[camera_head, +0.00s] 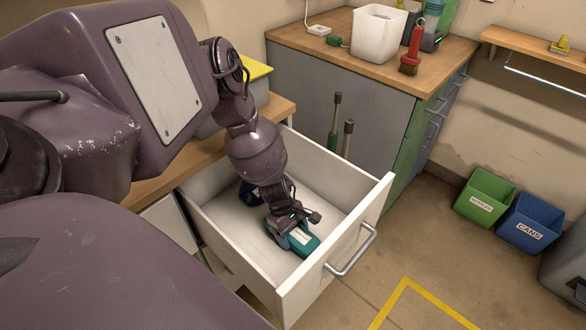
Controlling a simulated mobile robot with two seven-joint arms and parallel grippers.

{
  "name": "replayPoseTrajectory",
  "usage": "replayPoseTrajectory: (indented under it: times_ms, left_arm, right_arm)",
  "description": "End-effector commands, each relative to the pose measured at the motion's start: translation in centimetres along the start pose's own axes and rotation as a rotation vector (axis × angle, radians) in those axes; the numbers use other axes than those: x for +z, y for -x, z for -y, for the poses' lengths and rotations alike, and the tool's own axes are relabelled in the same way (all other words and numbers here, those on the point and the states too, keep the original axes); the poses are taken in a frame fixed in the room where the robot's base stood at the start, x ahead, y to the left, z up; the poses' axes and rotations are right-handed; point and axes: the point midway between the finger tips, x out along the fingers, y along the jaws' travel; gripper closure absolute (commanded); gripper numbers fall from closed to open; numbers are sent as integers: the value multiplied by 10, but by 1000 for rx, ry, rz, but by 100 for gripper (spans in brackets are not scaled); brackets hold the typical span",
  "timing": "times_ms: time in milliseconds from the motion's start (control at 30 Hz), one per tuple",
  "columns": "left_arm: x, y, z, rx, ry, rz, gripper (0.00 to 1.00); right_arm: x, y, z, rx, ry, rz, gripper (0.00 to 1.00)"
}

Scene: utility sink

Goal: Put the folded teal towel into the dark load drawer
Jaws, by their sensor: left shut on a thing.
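My left gripper (291,228) reaches down into an open white drawer (338,237). It is shut on the folded teal towel (305,246), which has a pale label or band on it. The towel is low inside the drawer, near its front; I cannot tell whether it touches the drawer floor. Part of the towel is hidden by the gripper. A dark blue item (249,193) lies deeper in the same drawer, partly covered by my arm. My right gripper is not in view.
The drawer's metal handle (352,252) faces the open floor. A wooden counter (350,65) behind carries a white bin (378,34) and a red-handled brush (411,52). Green (485,196) and blue (529,222) bins stand at the right wall. Yellow tape marks the floor.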

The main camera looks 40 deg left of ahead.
Motion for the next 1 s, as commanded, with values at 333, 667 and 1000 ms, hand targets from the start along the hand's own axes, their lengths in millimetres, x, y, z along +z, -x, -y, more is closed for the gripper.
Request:
replayPoseTrajectory:
  times_ms: [333, 667, 1000]
  left_arm:
    - [0, -1, 0, -1, 0, 0, 2]
    - [1, 15, -1, 4, -2, -1, 2]
    - [2, 82, -2, 8, -3, -1, 2]
  right_arm:
    - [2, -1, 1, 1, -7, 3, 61]
    - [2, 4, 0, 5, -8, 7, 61]
    - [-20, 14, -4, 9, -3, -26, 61]
